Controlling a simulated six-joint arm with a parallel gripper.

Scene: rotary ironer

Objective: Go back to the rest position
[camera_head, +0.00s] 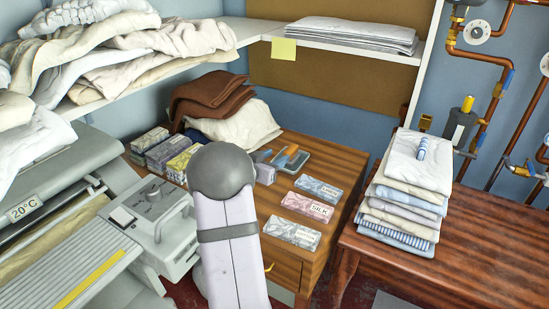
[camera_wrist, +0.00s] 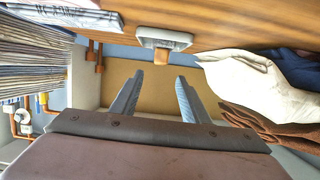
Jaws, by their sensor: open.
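My gripper (camera_wrist: 160,76) shows in the wrist view with its two grey-blue fingers apart and nothing between them. The fingers point toward the brown board (camera_wrist: 155,95) at the back, and a wooden surface spans the top of that view. In the head view my arm (camera_head: 228,230) stands in front of the wooden desk, and its rounded grey joint (camera_head: 222,172) hides part of the desktop. I cannot clearly make out the gripper in the head view. A small tray (camera_head: 292,160) with an orange-handled item lies beyond the arm; a pale tray (camera_wrist: 165,38) also shows in the wrist view.
Labelled packets (camera_head: 313,207) lie on the desk right of my arm. Small boxes (camera_head: 165,150) and folded brown cloth (camera_head: 208,92) are behind it. The ironer (camera_head: 60,200) stands left, a folded linen stack (camera_head: 405,205) right. A shelf (camera_head: 340,44) runs above.

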